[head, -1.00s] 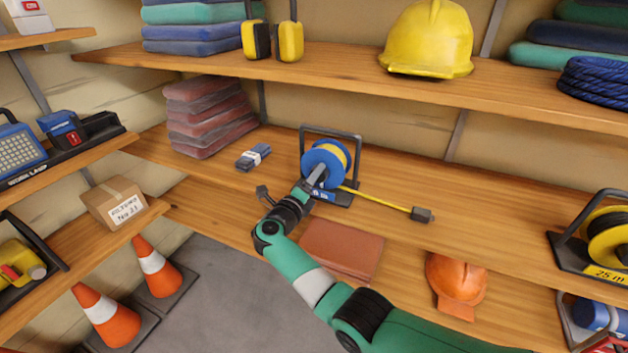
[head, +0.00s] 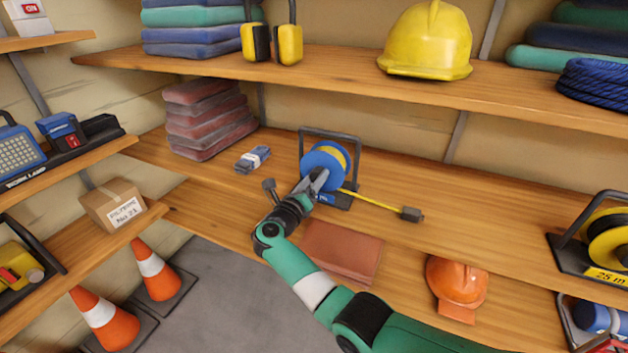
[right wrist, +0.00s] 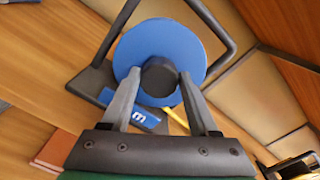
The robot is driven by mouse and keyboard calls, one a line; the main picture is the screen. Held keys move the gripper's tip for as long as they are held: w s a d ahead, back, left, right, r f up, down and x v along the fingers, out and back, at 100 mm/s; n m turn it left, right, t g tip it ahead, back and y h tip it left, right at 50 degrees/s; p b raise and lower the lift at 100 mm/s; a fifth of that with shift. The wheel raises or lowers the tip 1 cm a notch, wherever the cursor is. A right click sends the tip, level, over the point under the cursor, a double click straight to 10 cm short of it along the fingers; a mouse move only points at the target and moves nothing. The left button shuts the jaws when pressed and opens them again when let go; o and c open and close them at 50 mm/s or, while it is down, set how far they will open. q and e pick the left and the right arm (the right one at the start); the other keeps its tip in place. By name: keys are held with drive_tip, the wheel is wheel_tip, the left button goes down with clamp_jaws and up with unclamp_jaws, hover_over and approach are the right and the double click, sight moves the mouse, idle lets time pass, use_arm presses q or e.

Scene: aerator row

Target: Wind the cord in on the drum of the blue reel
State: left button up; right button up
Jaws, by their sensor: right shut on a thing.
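The blue reel (head: 318,160) stands in its dark frame on the middle shelf, with yellow cord on its drum. The yellow cord (head: 375,199) runs out to the right along the shelf to a dark plug (head: 411,214). My right gripper (head: 317,181) is at the front of the reel. In the right wrist view its two fingers (right wrist: 157,90) are shut on the dark round knob (right wrist: 158,76) at the reel's blue face (right wrist: 142,45). The gripper hides the lower front of the reel in the head view. My left gripper is not in view.
A small grey-blue bundle (head: 253,159) and stacked red cloths (head: 208,120) lie left of the reel. A yellow-drum reel (head: 606,238) stands at far right. The upper shelf (head: 330,77) overhangs behind.

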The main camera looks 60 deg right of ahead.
drive_tip(key=o, duration=1.4)
drive_tip(key=shift+a+r, duration=0.1)
drive_tip(key=shift+a, duration=0.2)
drive_tip(key=a+p, duration=0.1)
drive_tip(key=a, duration=0.2)
drive_tip(key=a+p, duration=0.2)
drive_tip(key=a, duration=0.2)
drive_tip(key=s+a+p, duration=0.1)
drive_tip(key=a, duration=0.3)
